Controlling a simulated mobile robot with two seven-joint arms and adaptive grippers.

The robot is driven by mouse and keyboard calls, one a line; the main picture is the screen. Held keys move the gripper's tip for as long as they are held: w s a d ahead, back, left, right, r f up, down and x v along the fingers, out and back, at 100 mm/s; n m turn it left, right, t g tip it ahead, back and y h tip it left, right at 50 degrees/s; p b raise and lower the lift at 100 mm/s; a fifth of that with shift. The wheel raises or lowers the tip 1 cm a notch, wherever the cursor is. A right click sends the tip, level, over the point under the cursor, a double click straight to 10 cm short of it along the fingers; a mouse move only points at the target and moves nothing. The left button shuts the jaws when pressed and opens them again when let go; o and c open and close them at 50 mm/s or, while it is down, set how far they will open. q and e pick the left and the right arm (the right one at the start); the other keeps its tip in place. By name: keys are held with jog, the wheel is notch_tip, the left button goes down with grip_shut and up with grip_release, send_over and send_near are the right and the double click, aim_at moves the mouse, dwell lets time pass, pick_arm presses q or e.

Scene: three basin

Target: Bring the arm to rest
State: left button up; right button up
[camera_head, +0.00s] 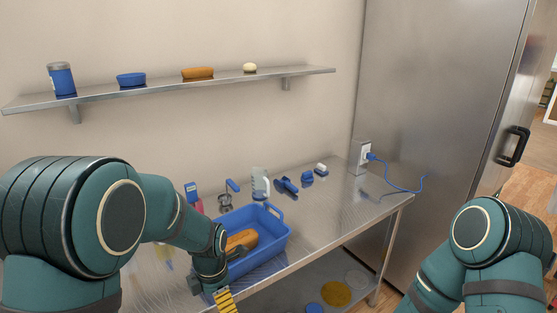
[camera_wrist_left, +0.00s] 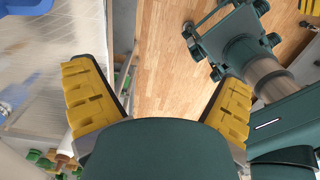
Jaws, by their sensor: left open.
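My left arm reaches in from the left in the head view, bent down at the table's front edge. My left gripper (camera_head: 224,300) hangs in front of the blue basin, partly cut off by the frame's lower edge. In the left wrist view its two yellow fingers stand wide apart, and the left gripper (camera_wrist_left: 155,75) is open with only wooden floor between them. My right arm is at the lower right of the head view, its gripper outside that frame. A yellow ridged piece at the wrist view's top right corner appears to be part of my right gripper (camera_wrist_left: 310,6).
The blue basin (camera_head: 272,252) on the metal table (camera_head: 345,207) holds a brown loaf-shaped thing (camera_head: 243,240). Small blue items, a clear jug (camera_head: 260,184) and a plugged-in blue cable (camera_head: 400,188) lie behind. A wall shelf (camera_head: 220,81) holds several items. A steel cabinet (camera_head: 445,90) stands right.

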pick_arm(q)
jog(key=s+d+f+m+h+b, duration=0.1)
jog(key=s+f+m+b, duration=0.1)
jog(key=s+f+m, duration=0.2)
jog(key=s+d+f+m+t+h+b, duration=0.1)
jog(key=s+f+m, duration=0.4)
jog(key=f+m, duration=0.6)
jog(key=s+d+f+m+h+b, duration=0.1)
jog(key=s+f+m+b, duration=0.3)
jog(key=f+m, duration=0.4)
notch_tip(320, 180, down, 2)
jog(key=shift+s+d+t+h, duration=0.4)
jog(key=shift+d, duration=0.25)
pick_arm(e)
notch_tip(320, 180, down, 9)
jog(key=shift+w+a+r, duration=0.15)
jog(key=shift+a+r, duration=0.05)
